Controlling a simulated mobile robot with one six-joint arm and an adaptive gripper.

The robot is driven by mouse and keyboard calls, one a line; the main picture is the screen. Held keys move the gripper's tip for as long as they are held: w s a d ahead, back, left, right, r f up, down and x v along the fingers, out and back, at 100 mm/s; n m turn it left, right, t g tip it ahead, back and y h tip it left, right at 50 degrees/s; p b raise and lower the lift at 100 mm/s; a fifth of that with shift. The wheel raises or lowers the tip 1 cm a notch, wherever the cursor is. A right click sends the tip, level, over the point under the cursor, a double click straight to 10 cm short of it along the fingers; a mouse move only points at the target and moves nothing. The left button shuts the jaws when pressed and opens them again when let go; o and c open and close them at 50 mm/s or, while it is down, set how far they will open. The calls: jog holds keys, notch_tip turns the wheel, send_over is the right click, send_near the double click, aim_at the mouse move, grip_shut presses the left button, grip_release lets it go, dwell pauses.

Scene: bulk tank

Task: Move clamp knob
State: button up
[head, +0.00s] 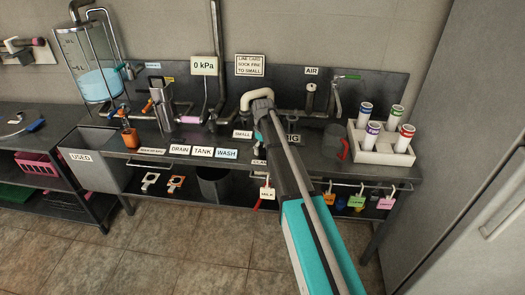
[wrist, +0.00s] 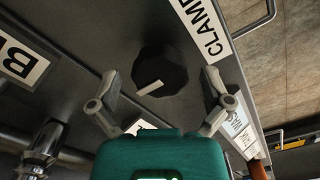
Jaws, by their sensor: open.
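The clamp knob (wrist: 160,68) is a dark, many-sided round knob with a white pointer mark, in the wrist view beside a white label reading CLAMP (wrist: 205,28). My gripper (wrist: 161,82) is open, with one finger on each side of the knob as seen from the wrist. I cannot tell whether the fingers touch it or how far above it they are. In the head view my arm covers the knob, and my gripper cannot be made out clearly; part of the clamp label (head: 260,162) shows at the counter's front edge.
The dark counter (head: 135,143) carries pipes and labels. A grey USED bin (head: 95,165) is at the left. Tags hang along the front rail. The tiled floor (head: 200,240) in front is clear.

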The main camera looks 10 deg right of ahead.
jog(key=c, duration=1)
jog(key=shift+a, duration=0.15)
jog(key=shift+c, duration=0.7)
